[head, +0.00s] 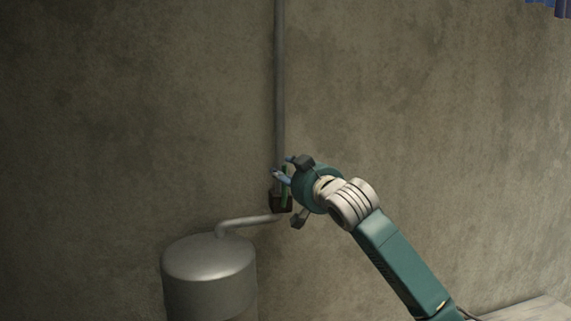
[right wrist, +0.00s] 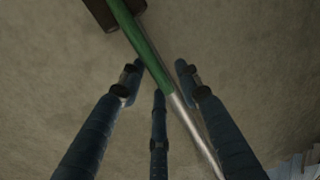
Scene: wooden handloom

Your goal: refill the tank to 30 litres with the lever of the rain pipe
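The grey metal tank (head: 208,258) stands at the lower left of the head view. The grey rain pipe (head: 280,90) runs down the wall to a dark brown block (head: 281,203). A green lever (head: 285,184) shows at the block, partly hidden by my right gripper (head: 283,174). In the right wrist view the lever's green part (right wrist: 145,50) leads from the brown block into a silver rod, crossing between the spread fingers. My right gripper (right wrist: 160,72) is open around it, its fingertips apart; contact cannot be told. My left gripper is not in view. No litre reading shows.
A bent pipe (head: 245,221) joins the block to the tank's top. The bare plaster wall (head: 430,110) is close behind. A pale surface (head: 525,310) shows at the lower right, and blue cloth (head: 550,6) at the top right corner. The space left of the pipe is free.

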